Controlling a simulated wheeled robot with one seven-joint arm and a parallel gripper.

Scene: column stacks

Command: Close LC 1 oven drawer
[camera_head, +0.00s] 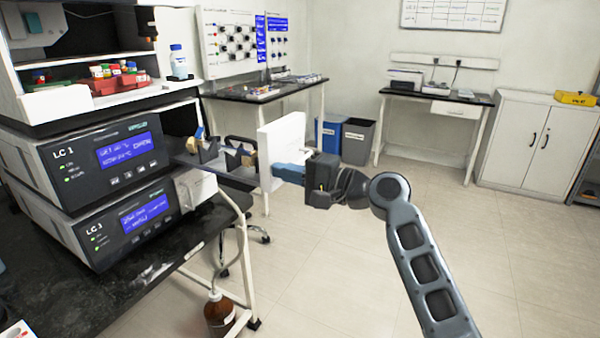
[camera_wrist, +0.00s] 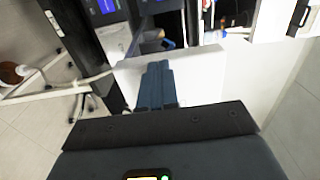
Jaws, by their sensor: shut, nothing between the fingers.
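The LC 1 unit (camera_head: 110,152) stands on top of the LC 3 unit (camera_head: 130,222) at the left. Its oven drawer is pulled out to the right, with a dark tray and a tall white front panel (camera_head: 283,138). My gripper (camera_head: 277,171) is shut and empty, its blue fingers at the lower part of the panel's outer face. The wrist view shows the shut fingers (camera_wrist: 156,68) over the white panel (camera_wrist: 200,70). I cannot tell if the tips touch it.
A smaller white panel (camera_head: 195,188) sticks out from the LC 3 unit below. A brown bottle (camera_head: 219,312) stands under the black bench. A black side table (camera_head: 265,90) and bins (camera_head: 357,140) stand behind. The floor at right is clear.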

